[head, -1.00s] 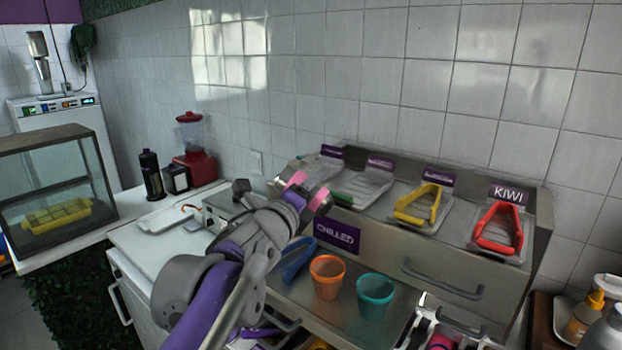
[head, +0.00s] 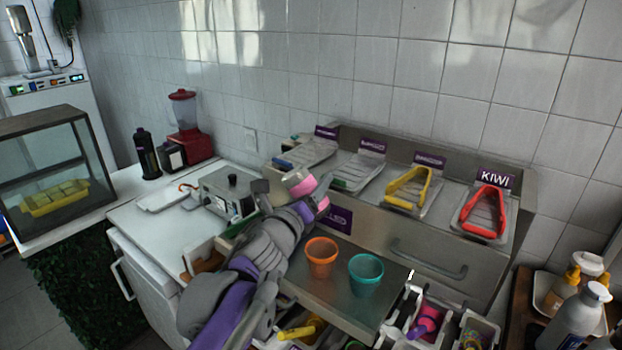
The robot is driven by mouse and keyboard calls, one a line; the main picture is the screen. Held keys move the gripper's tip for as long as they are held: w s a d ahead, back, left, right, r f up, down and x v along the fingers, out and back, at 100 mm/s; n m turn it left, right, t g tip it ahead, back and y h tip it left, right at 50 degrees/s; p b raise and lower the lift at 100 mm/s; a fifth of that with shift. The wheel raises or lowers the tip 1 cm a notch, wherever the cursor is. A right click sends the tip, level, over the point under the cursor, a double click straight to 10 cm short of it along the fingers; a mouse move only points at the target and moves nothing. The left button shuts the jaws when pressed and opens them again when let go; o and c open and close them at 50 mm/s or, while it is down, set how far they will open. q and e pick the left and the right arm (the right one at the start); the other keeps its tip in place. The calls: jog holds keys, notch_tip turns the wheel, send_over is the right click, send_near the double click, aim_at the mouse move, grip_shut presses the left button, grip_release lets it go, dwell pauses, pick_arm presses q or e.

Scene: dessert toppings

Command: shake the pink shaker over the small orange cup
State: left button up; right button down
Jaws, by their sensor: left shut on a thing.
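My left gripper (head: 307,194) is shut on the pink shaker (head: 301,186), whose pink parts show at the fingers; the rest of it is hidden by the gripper. The shaker is held above the steel counter, up and slightly left of the small orange cup (head: 321,258) in the picture. The orange cup stands upright on the counter, its rim clear of the gripper. Whether the shaker is directly over the cup I cannot tell. My right gripper is not in view.
A teal cup (head: 366,275) stands right of the orange one. Behind are topping trays with yellow tongs (head: 408,190) and red tongs (head: 485,212). Open bins below hold a pink scoop (head: 427,320) and a yellow tool (head: 302,330). Bottles (head: 575,315) stand at lower right.

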pick_arm(q)
jog(key=shift+s+d+r+m+p, duration=0.2)
jog(key=shift+r+m+p, duration=0.1)
jog(key=shift+r+m, duration=0.25)
jog(key=shift+s+d+r+m+p, duration=0.15)
jog(key=shift+r+m+p, duration=0.15)
jog(key=shift+r+m, duration=0.25)
jog(key=r, duration=0.3)
jog(key=shift+w+r, duration=0.15)
jog(key=shift+w, duration=0.05)
jog(key=shift+f, duration=3.4)
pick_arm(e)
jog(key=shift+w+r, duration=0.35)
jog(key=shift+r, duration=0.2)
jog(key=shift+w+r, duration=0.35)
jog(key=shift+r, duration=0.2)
pick_arm(q)
jog(key=shift+s+r, duration=0.1)
jog(key=shift+r, duration=3.65)
